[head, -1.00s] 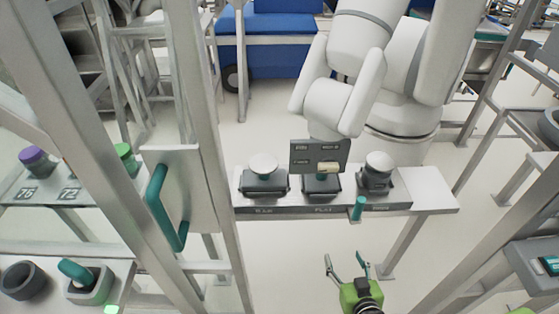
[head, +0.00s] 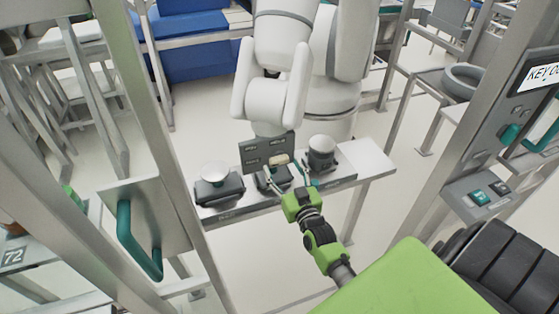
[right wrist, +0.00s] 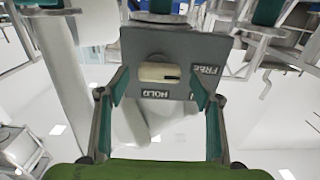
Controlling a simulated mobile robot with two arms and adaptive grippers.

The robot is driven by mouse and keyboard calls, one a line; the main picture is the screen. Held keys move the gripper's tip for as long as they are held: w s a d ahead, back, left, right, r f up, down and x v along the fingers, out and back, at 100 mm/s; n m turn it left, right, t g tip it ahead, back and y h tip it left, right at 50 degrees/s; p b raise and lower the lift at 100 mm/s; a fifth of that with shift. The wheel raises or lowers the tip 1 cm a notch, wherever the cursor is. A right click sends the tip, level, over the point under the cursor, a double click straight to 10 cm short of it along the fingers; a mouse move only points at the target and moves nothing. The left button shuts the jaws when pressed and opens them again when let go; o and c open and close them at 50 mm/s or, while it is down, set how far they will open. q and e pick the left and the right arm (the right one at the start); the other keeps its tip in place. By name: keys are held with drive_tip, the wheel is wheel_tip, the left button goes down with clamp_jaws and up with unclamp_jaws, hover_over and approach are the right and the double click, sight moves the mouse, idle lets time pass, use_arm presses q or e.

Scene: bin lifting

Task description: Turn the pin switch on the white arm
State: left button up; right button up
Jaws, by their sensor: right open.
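The white arm (head: 275,95) hangs down behind a small bench, with a dark grey plate (head: 255,152) at its lower end. The pin switch is a cream bar (head: 279,160) on that plate. In the right wrist view the cream bar (right wrist: 158,73) lies level, a dark mark at its right end, with HOLD below and FREE to the right. My right gripper (head: 287,182) is in front of the plate. Its fingers (right wrist: 159,85) are open, one on each side of the bar, and the bar appears free between them. My left gripper is out of view.
The bench (head: 365,163) carries a white-topped button (head: 214,172) left of the plate and another knob (head: 321,150) to the right. A metal frame with a teal handle (head: 137,245) stands at left. A post with a switch panel (head: 490,195) stands at right.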

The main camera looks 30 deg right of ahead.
sight(281, 164)
drive_tip(key=shift+w+d, duration=0.2)
drive_tip(key=shift+w, duration=0.5)
drive_tip(key=shift+x, duration=0.8)
drive_tip(key=shift+s, duration=0.1)
drive_tip(key=shift+c, duration=0.4)
drive_tip(key=c, duration=1)
drive_tip(key=shift+c, duration=0.2)
